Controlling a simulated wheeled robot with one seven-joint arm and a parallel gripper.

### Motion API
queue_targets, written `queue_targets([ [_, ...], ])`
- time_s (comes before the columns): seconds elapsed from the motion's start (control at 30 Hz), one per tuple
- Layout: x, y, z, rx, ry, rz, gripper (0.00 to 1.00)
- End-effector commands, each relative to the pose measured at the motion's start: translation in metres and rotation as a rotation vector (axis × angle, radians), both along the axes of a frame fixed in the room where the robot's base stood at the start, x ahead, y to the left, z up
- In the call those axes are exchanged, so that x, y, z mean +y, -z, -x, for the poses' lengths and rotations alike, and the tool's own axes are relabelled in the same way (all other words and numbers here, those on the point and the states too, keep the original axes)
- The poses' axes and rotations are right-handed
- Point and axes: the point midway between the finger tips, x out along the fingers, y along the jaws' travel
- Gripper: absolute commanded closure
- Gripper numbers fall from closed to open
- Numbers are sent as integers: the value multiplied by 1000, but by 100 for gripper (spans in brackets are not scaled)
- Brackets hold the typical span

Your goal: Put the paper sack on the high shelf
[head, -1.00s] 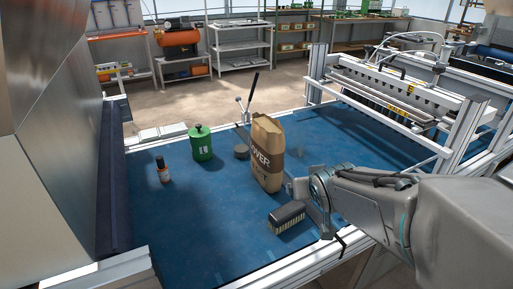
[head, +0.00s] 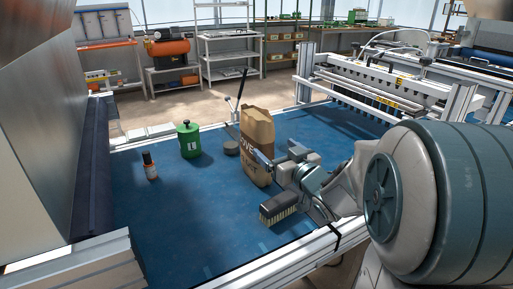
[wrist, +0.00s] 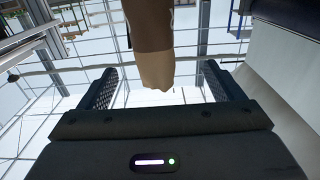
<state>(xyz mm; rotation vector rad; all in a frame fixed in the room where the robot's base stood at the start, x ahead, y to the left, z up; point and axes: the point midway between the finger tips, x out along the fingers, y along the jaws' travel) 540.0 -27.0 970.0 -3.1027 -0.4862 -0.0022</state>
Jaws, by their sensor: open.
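The brown paper sack (head: 257,133) stands upright on the blue table in the head view, with dark lettering on its front. My gripper (head: 268,160) is at the sack's right side and hides part of its lower front. In the wrist view the sack (wrist: 154,66) shows between the two open fingers of my gripper (wrist: 158,85), with clear gaps on both sides. I cannot tell whether a finger touches it. Shelf racks stand at the back, including a white rack (head: 232,36); which one is the high shelf is unclear.
A brush (head: 279,208) lies just in front of my gripper. The seeder frame (head: 385,85) is at right. The blue table (head: 190,215) is clear at front left.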

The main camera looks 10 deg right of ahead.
Motion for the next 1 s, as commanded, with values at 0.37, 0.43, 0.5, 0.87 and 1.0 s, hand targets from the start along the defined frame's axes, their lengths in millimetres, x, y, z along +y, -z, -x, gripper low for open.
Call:
queue_targets([
  [0.37, 18, 0, -53, 1, -2, 1, 13],
  [0.43, 19, 0, -57, 1, -3, 1, 13],
  [0.5, 20, 0, -64, 2, -4, 2, 13],
  [0.87, 28, -2, -105, 1, -3, 3, 13],
  [1.0, 28, -2, -106, 0, -3, 2, 13],
])
